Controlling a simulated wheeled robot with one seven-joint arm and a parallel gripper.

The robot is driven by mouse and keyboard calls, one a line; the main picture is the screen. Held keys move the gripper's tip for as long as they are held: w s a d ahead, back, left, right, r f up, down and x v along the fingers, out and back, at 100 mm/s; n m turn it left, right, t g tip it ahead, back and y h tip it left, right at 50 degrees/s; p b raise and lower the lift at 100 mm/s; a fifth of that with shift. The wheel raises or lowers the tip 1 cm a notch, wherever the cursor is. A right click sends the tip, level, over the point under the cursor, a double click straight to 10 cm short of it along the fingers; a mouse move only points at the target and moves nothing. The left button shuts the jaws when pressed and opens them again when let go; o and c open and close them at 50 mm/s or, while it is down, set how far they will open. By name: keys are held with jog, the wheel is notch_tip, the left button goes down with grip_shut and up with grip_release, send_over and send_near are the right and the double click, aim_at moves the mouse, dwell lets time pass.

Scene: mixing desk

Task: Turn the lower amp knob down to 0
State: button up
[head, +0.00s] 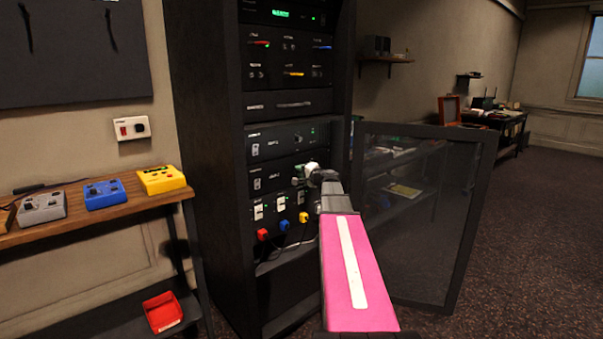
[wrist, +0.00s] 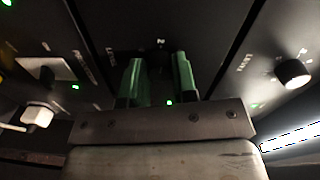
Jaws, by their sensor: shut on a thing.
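The lower amp (head: 274,177) is a dark panel in the tall black rack. My gripper (head: 301,173) is at its right part, and the gripper and wrist cover its knob in the head view. In the wrist view, the two green fingers of my gripper (wrist: 159,72) are shut on the dark lower amp knob (wrist: 158,52), one on each side. A small mark shows at the knob's top, but I cannot read its setting. A green light glows close to the fingers.
The upper amp (head: 280,142) is just above; its knob (wrist: 292,73) shows at the right in the wrist view. Below are white switches (head: 281,203) and coloured plugs. The open mesh door (head: 425,215) stands right of my arm. A pedal shelf (head: 100,215) is at left.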

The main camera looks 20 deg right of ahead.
jog(key=n, duration=1.3)
jog(key=shift+s+f+t, duration=0.1)
jog(key=shift+f+t, duration=0.1)
jog(key=shift+t, duration=0.2)
dwell(0.3)
jog(key=o, duration=0.9)
jog(key=v, duration=1)
jog(key=shift+s, duration=0.4)
